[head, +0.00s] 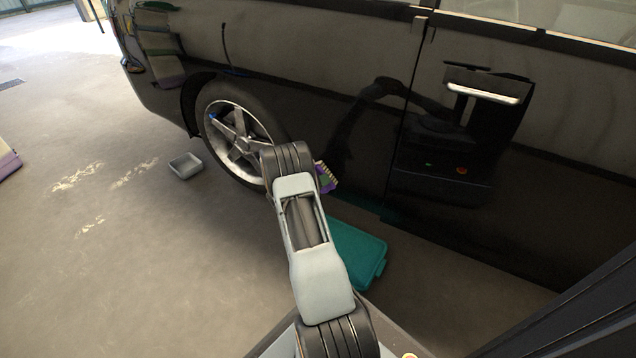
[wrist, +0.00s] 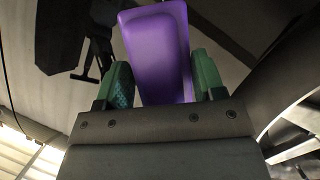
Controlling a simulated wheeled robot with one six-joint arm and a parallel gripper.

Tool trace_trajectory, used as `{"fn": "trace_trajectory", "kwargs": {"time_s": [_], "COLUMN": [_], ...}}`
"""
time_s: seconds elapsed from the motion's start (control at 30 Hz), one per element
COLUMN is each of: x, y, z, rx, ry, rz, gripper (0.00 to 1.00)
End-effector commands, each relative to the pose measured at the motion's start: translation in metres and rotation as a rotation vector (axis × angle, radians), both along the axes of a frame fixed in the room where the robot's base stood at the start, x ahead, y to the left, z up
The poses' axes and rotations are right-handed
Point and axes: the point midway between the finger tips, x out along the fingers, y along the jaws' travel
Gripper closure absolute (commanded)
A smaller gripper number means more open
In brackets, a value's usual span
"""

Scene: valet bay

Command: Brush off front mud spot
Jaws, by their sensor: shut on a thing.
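A brush with a purple body and pale yellowish bristles (head: 327,178) is at the lower side of the black car (head: 350,110), just behind the wheel (head: 243,135). In the wrist view its purple part (wrist: 160,50) stands between the two green fingers of my gripper (wrist: 158,88), which is shut on it. In the head view my own arm hides most of the gripper. I cannot tell whether the bristles touch the car. I cannot make out a mud spot on the dark paint; the arm and brush cover part of that area.
A teal flat box or lid (head: 356,254) lies on the floor beside my arm, below the car's side. A small grey tray (head: 185,165) is on the floor left of the wheel. Pale patches (head: 78,176) mark the floor. The floor at left is mostly clear.

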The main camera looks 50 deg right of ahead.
Motion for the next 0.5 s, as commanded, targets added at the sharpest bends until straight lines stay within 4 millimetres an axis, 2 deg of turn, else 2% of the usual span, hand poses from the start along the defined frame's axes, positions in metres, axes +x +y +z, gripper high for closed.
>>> {"fn": "trace_trajectory", "kwargs": {"time_s": [0.5], "x": [0.0025], "y": [-0.0104], "z": [0.0008], "rx": [0.000], "ry": [-0.001], "rz": [0.000], "gripper": [0.75]}}
